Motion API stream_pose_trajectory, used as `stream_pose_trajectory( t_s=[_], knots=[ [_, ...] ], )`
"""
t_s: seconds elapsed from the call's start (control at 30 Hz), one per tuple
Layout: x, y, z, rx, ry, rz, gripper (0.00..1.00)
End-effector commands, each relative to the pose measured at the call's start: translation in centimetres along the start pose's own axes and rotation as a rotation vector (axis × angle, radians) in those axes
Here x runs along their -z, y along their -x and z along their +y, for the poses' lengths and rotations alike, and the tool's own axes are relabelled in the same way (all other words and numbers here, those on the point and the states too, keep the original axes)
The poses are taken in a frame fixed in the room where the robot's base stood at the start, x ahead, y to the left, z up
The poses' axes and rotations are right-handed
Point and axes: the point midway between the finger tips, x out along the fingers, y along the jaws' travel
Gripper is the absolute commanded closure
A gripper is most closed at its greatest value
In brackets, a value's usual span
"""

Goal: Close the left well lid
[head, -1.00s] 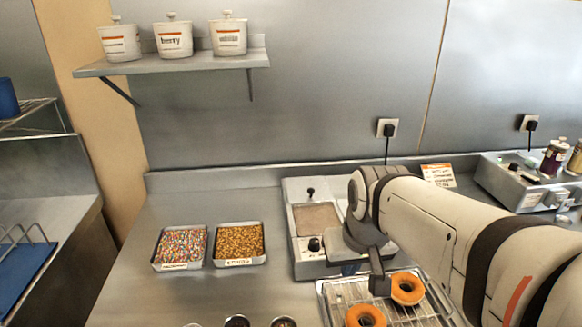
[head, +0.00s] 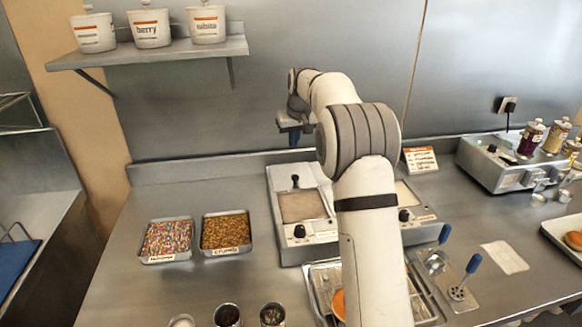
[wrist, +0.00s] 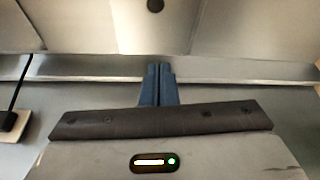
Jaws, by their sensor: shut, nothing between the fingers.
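The glaze station (head: 290,250) stands on the counter against the back wall. Its left well (head: 303,207) shows a tan surface. Just behind that is a pale lid plate with a dark knob (head: 295,181); a dark round knob (wrist: 155,5) also shows at the top edge of the wrist view. My gripper (head: 293,140) is above and behind the left well, near the wall, clear of the knob. Its blue fingers (wrist: 158,86) are together and empty. My arm hides much of the right well.
Two topping trays, sprinkles (head: 168,240) and crumbs (head: 226,233), sit left of the station. A wire rack (head: 325,285) with an orange doughnut (head: 338,303) is in front, partly behind my arm. A shelf (head: 150,55) with pots hangs at upper left.

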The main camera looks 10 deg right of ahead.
Motion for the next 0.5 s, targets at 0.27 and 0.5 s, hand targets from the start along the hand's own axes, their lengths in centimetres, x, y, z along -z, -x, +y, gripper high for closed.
stream_pose_trajectory(
  t_s=[0.27,0.5],
  knots=[
    [0.8,-2.4,0.2,0.002,0.006,0.002,1.00],
    [0.8,-7.2,0.1,0.002,0.006,0.000,1.00]
  ],
)
